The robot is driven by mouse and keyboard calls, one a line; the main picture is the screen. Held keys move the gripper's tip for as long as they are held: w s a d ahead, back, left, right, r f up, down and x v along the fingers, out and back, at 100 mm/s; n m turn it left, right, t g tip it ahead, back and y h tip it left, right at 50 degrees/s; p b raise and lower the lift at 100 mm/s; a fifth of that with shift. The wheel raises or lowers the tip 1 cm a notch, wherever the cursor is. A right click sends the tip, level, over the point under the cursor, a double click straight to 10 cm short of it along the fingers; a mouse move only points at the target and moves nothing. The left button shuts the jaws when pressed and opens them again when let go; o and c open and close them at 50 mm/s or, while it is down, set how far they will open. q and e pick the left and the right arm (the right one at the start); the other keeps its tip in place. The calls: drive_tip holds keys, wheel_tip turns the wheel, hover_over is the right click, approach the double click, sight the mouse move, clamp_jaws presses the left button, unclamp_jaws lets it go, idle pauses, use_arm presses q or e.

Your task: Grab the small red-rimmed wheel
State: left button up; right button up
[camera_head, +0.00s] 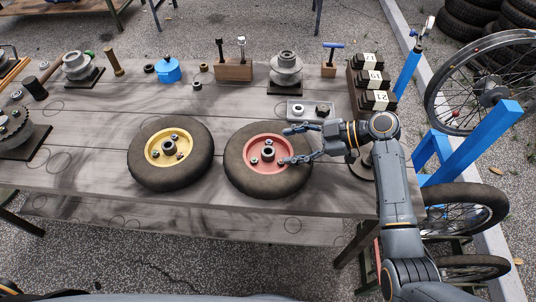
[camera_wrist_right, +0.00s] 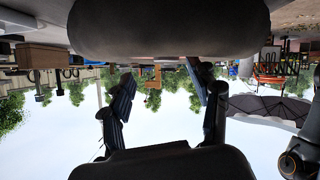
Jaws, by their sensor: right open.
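The small red-rimmed wheel (camera_head: 250,169) lies flat on the wooden workbench, its black tyre around a red rim with a central hub. My right gripper (camera_head: 285,146) reaches in from the right with its fingers spread over the wheel's right side. It is open, and I cannot tell whether the fingers touch the tyre. In the right wrist view, which looks upside down, a dark rounded tyre (camera_wrist_right: 165,30) fills the top centre beyond the open fingers of my right gripper (camera_wrist_right: 160,82). My left gripper is not in view.
A yellow-rimmed wheel (camera_head: 143,165) lies just left of the red one. A small grey tray (camera_head: 296,117) with parts sits behind the red wheel. A stack of numbered dark blocks (camera_head: 355,95) stands behind my right arm. The workbench front (camera_head: 150,205) is clear.

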sight(274, 151)
drive_tip(key=shift+a+f, duration=0.1)
drive_tip(key=shift+a, duration=0.15)
drive_tip(key=x, duration=0.1)
drive_tip(key=p+x, duration=0.1)
drive_tip(key=x, duration=0.2)
drive_tip(key=shift+s+a, duration=0.2)
drive_tip(key=shift+s, duration=0.2)
drive_tip(key=shift+a+f, duration=0.25)
drive_tip(key=shift+d, duration=0.1)
drive_tip(key=c, duration=1.2)
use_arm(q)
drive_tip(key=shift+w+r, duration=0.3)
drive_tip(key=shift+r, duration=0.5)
use_arm(e)
clamp_jaws()
drive_tip(key=shift+w+r, duration=0.1)
drive_tip(key=shift+r, duration=0.05)
